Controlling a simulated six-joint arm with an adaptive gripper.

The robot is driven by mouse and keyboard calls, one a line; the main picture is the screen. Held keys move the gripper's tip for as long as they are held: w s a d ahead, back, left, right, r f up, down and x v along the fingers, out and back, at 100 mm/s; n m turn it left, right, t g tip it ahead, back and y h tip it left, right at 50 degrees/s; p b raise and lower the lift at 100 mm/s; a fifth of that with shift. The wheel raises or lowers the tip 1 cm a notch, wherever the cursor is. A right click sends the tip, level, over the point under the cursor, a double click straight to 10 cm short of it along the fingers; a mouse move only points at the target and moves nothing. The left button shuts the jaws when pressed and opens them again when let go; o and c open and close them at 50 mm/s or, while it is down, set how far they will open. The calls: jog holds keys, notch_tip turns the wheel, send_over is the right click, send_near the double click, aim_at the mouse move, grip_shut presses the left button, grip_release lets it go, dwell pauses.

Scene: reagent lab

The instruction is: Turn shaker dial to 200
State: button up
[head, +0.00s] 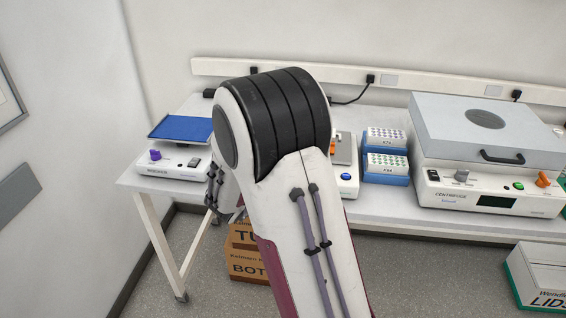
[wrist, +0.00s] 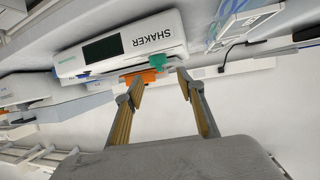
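The shaker (wrist: 130,42), a white box with a dark display and the word SHAKER, is in the upper part of the wrist view. A green knob-like piece (wrist: 157,61) and an orange piece (wrist: 143,77) stick out from its edge; I cannot tell which is the dial, and no setting is readable. My gripper (wrist: 160,84) is open, its two fingers apart and empty, pointing at the shaker close to these pieces. Contact cannot be told. In the head view my arm hides the gripper, and I cannot tell which device there is the shaker.
A device with a blue platform (head: 182,129) and purple knob (head: 155,155) stands at the bench's left end. Right of my arm are a device with a blue button (head: 346,177), blue racks (head: 385,178) and a centrifuge (head: 460,200). Boxes (head: 248,264) stand on the floor.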

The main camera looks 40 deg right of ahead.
jog(key=shift+x, duration=3.3)
grip_shut()
